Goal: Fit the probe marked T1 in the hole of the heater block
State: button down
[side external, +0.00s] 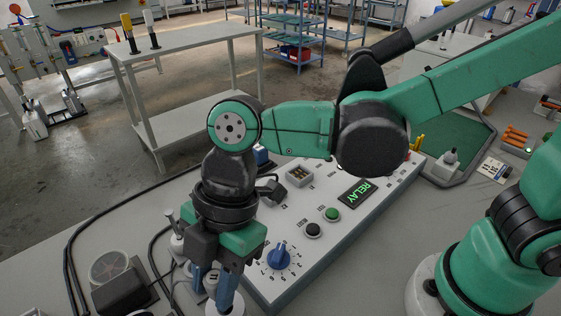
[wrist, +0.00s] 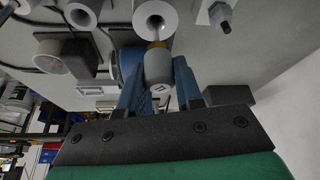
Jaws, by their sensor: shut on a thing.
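My gripper (side external: 213,283) points down at the front of the bench, left of the control panel. Its blue fingers (wrist: 157,72) are shut on a grey probe (wrist: 158,67) with a small dark mark that I cannot read surely. The tip overlaps the near rim of the hole in the wrist view. I cannot tell whether it has entered. In the side view, the white piece (side external: 230,306) is just below the fingers, partly cut off by the frame edge.
The control panel (side external: 290,240), with a blue knob (side external: 279,256) and a RELAY display (side external: 355,193), stands close right of my gripper. A second white round piece (wrist: 80,14) is nearby.

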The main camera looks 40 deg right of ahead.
jog(key=shift+f, duration=1.35)
jog(key=c, duration=0.5)
grip_release()
jog(key=v, duration=0.5)
jog(key=w+d+m+t+h, duration=0.2)
jog(key=d+m+t, duration=0.2)
jog(key=d+m, duration=0.6)
jog(key=w+d+m+t+h, duration=0.2)
jog(key=d+m+t, duration=0.2)
jog(key=d+m, duration=0.7)
jog(key=shift+w+d+r, duration=0.35)
jog(key=shift+d+r, duration=0.1)
jog(key=shift+d, duration=0.45)
